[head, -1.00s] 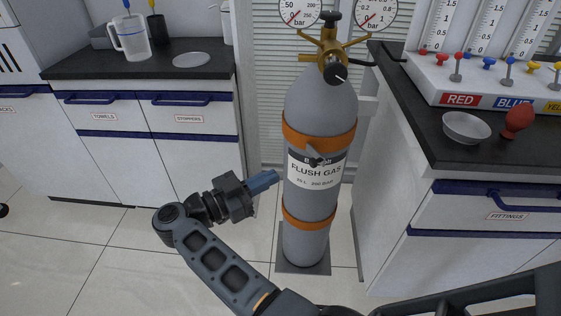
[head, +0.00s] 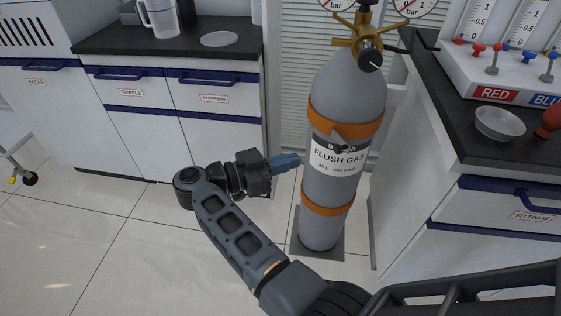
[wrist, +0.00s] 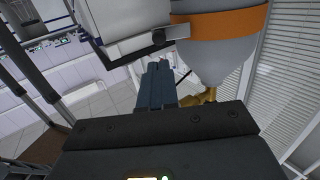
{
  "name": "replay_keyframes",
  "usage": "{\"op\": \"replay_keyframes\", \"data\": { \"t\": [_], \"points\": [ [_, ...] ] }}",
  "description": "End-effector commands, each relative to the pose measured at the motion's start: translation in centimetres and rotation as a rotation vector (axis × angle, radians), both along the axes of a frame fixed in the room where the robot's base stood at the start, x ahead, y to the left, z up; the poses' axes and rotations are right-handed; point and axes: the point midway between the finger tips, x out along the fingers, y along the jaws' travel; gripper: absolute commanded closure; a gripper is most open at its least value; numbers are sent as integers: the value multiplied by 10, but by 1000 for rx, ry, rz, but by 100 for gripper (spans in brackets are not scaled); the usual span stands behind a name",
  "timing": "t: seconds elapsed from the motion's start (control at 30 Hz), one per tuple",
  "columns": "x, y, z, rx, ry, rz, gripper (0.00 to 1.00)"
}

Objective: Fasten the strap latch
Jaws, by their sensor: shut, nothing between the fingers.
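The grey gas cylinder (head: 335,190) stands upright, labelled FLUSH GAS. An orange upper strap (head: 364,131) and an orange lower strap (head: 327,208) go around it. At the front of the upper strap is a small latch piece with a dark knob (head: 343,147); whether it is fastened I cannot tell. My gripper (head: 299,160) is shut and empty, its blue fingers pointing at the cylinder's left side, below the upper strap and left of the latch. In the wrist view the shut fingers (wrist: 158,70) show beside the cylinder and an orange strap (wrist: 235,22).
A right-hand counter (head: 450,100) with drawers stands close beside the cylinder. A left counter (head: 165,45) holds a jug (head: 160,20) and a shallow dish (head: 220,39). A brass valve (head: 368,35) tops the cylinder. Tiled floor (head: 100,240) is clear at the left.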

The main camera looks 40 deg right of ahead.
Motion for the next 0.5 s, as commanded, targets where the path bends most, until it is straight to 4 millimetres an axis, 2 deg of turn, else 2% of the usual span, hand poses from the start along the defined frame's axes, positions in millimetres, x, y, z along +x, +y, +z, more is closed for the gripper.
{"op": "replay_keyframes", "data": {
  "t": [0.03,0.3,0.5],
  "points": [
    [-5,-11,-1,-2,1,-3,100],
    [-22,-59,-4,-2,1,-3,100],
    [-29,-83,-5,0,0,-1,100]
  ]
}}
